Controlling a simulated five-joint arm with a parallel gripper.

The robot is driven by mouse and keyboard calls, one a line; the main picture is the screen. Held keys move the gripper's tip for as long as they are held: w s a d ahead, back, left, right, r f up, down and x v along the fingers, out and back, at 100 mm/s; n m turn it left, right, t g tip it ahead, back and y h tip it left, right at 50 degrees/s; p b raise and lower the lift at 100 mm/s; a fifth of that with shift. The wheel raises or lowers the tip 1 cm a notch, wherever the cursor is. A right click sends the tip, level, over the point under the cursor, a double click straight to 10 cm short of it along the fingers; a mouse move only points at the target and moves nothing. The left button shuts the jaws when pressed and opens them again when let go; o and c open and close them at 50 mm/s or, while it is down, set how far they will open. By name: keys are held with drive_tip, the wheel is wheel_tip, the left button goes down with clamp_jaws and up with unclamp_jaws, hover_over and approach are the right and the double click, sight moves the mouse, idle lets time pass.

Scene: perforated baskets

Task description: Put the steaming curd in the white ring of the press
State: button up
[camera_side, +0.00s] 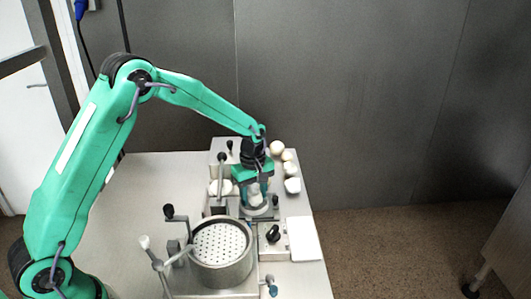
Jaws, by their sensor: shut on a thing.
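My gripper (254,187) points down over the back right of the table. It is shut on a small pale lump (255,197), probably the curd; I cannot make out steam. The jaws hide part of it. Directly below is a round grey metal base (261,213), which may be part of the press. I cannot tell whether the lump touches it, and no white ring shows clearly there. A round metal vessel (222,275) with a white perforated top (219,243) stands nearer the front.
Several pale round lumps (277,148) stand in a row behind and right of my gripper. Upright black-knobbed levers (221,170) rise left of it. A crank (176,219) stands beside the vessel. A white board (304,240) lies at right. The table's left side (150,190) is clear.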

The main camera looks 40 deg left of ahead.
drive_tip(key=shift+f, duration=0.45)
idle(0.6)
drive_tip(key=o, duration=1)
drive_tip(key=shift+c, duration=0.2)
drive_tip(key=shift+r, duration=0.15)
drive_tip(key=shift+o, duration=0.5)
drive_tip(key=shift+r, duration=3.9)
